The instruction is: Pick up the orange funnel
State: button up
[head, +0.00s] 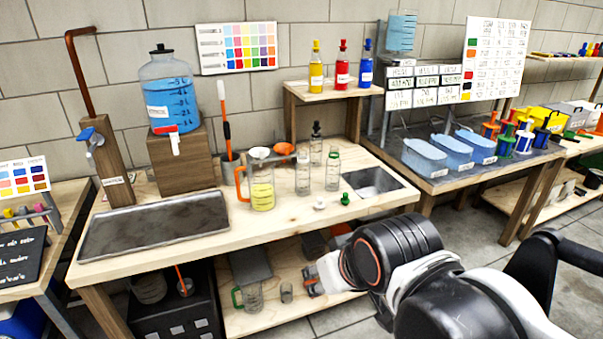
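The orange funnel (284,149) is on the wooden bench, behind and to the right of a clear jug (262,194) with an orange handle and yellow liquid. Only its upper part shows clearly, and what supports it is hard to make out. A white funnel-like piece (259,153) is just left of it, above the jug. My gripper (311,286) is low in front of the bench, below and to the right of the funnel and well apart from it. Its fingers are small and partly hidden by my arm, so their opening is unclear.
Clear cylinders (332,168) and a dark-capped bottle (316,144) stand right of the funnel. A metal tray (155,225) covers the bench's left. Glassware (250,297) stands on the lower shelf.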

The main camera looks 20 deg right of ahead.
aim_at(283, 149)
jog(key=i+z, duration=0.2)
jog(key=i, duration=0.65)
jog(key=i+j+z, duration=0.2)
jog(key=i, duration=0.65)
jog(key=l, duration=0.1)
